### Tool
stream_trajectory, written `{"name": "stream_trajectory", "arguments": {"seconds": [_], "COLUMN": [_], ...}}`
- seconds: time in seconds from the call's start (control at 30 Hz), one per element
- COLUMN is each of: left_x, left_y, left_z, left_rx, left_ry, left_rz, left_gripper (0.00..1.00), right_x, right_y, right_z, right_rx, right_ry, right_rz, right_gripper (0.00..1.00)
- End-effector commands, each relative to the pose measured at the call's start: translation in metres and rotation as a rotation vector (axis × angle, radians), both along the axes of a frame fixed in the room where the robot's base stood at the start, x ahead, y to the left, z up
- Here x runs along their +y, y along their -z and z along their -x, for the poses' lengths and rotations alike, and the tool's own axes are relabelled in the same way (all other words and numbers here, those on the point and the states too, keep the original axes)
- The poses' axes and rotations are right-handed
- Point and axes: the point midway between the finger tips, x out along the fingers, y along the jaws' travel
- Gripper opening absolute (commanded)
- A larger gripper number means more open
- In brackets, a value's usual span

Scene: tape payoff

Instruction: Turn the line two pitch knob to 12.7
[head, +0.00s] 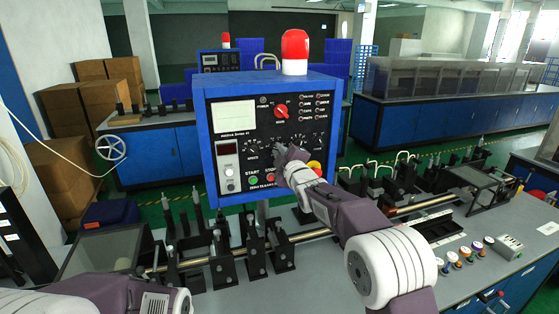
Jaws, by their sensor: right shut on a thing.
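The blue control box (273,86) stands in the middle of the head view, with a black front panel that carries a row of small knobs across its middle. My right gripper (283,151) reaches in from the lower right and is shut at this row, on a panel knob that its fingers mostly hide. The print by the knobs is too small to read, so I cannot tell which line or setting the held knob has. My left arm (110,295) shows at the bottom left, but its gripper is not visible.
The panel also has a red rotary switch (282,111), a green START button (253,181) and a small display (227,148). A red beacon (295,50) tops the box. Black fixtures (254,250) stand along the bench below. Several coloured spools (465,252) sit at the right.

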Motion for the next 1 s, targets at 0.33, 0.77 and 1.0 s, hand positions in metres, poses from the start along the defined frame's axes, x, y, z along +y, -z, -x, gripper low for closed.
{"name": "stream_trajectory", "arguments": {"seconds": [0.33,0.77,1.0], "left_x": [-0.0001,-0.0001,-0.0001], "left_y": [0.0130,0.0130,0.0130], "left_z": [0.0000,0.0000,0.0000], "left_rx": [0.000,0.000,0.000], "left_ry": [0.000,0.000,0.000], "left_rz": [0.000,0.000,0.000], "left_gripper": [0.00,0.00,0.00], "right_x": [0.0000,-0.0002,0.0000], "right_y": [0.0024,0.0016,0.0009], "right_z": [-0.0002,-0.0002,-0.0001], "right_rx": [-0.023,-0.025,-0.027], "right_ry": [0.000,0.000,0.000], "right_rz": [0.085,0.093,0.090], "right_gripper": [0.00,0.00,0.32]}}
